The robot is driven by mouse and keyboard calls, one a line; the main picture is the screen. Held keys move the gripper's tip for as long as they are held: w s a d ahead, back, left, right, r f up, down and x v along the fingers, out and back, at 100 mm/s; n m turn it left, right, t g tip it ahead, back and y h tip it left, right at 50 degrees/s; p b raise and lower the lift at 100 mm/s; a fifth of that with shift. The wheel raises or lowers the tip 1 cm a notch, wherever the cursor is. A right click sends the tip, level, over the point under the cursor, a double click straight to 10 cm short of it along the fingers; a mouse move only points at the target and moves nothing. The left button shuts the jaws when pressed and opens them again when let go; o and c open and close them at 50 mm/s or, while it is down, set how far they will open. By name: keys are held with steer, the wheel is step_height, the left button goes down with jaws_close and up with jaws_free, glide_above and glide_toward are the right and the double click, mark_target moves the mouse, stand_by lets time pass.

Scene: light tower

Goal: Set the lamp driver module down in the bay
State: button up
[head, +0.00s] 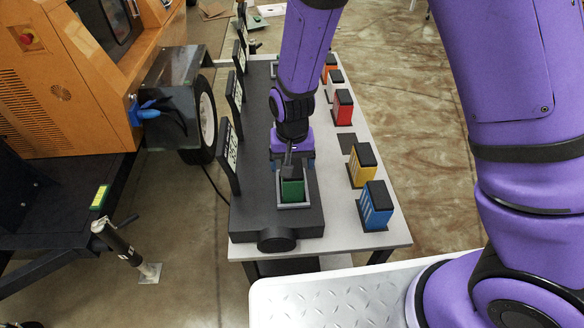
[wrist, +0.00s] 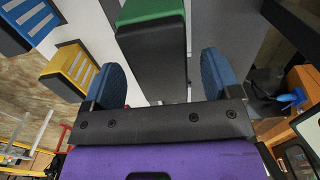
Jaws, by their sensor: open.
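The lamp driver module, green with a black top (head: 292,190), stands within a light grey bay frame (head: 294,206) on the dark housing. In the wrist view the module (wrist: 152,58) lies between my gripper's two blue finger pads (wrist: 160,70). The pads are apart, with a clear gap on the right side and little or none on the left. My gripper (head: 288,158) is open, just behind and above the module in the head view. Its fingers are partly hidden there, and I cannot tell how fully the module is seated.
A blue module (head: 376,207), a yellow one (head: 362,165) and a red one (head: 343,107) stand on the grey table to the right, with more behind. An empty dark pad (head: 347,143) lies between yellow and red. Upright signs (head: 229,157) line the housing's left edge.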

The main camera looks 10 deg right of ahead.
step_height(320, 180, up, 8)
steer(key=shift+r, duration=0.6)
steer(key=s+d+r+t+y, duration=0.1)
steer(key=s+d+r+t, duration=0.15)
steer(key=d+r, duration=1.25)
steer(key=s+d+r+t, duration=0.1)
steer(key=s+d+r, duration=0.3)
steer(key=s, duration=0.4)
steer(key=s+d+r+t+h, duration=0.1)
steer(key=s+d+r, duration=0.4)
steer(key=s+r, duration=0.2)
steer(key=shift+s+d+t, duration=0.3)
steer(key=shift+s+t, duration=0.05)
steer(key=shift+s, duration=0.2)
